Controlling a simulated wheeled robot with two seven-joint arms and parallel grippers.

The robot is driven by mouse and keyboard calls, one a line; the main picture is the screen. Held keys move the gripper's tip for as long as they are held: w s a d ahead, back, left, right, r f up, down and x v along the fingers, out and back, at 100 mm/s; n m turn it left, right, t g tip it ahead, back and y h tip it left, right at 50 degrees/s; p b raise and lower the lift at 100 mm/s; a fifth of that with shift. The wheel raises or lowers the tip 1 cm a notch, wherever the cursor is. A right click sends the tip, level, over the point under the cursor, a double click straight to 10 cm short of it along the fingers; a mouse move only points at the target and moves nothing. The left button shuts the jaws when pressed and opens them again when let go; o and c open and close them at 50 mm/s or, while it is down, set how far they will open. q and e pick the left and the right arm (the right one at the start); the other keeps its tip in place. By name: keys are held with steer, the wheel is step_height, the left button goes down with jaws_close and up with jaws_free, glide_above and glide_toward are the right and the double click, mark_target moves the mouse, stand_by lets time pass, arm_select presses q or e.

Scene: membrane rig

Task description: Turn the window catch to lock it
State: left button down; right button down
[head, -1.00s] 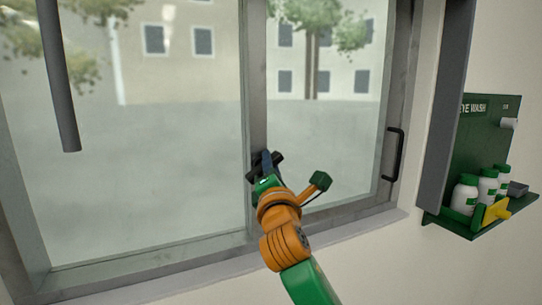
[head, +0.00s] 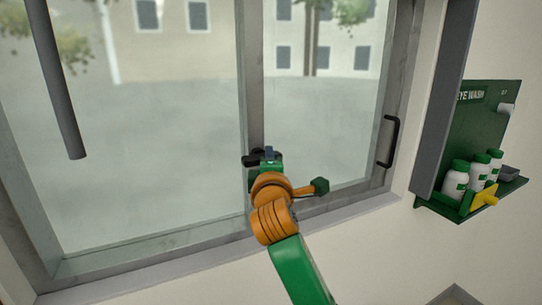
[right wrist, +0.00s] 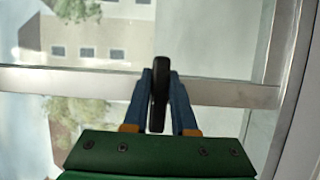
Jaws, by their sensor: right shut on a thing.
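The black window catch (head: 252,160) sits on the grey middle upright of the window (head: 254,90). In the head view its visible part lies nearly level, and my right gripper (head: 269,154) covers some of it. In the right wrist view, the catch's black lever (right wrist: 159,95) stands between the two blue fingers of my right gripper (right wrist: 162,100), which is shut on it. My left gripper is not in view.
A black pull handle (head: 390,142) is on the window's right frame. A green eye wash shelf (head: 487,150) with several white bottles is on the wall at right. A dark grey pole (head: 57,80) hangs in front of the left pane.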

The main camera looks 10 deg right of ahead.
stand_by(0.4)
steer(key=c, duration=1)
jaws_free()
steer(key=shift+o, duration=1.4)
steer(key=shift+w+a, duration=0.3)
steer(key=shift+s+f, duration=0.15)
steer(key=shift+s, duration=0.25)
steer(key=b+v, duration=0.3)
steer(key=v, duration=0.3)
steer(key=shift+s, duration=0.15)
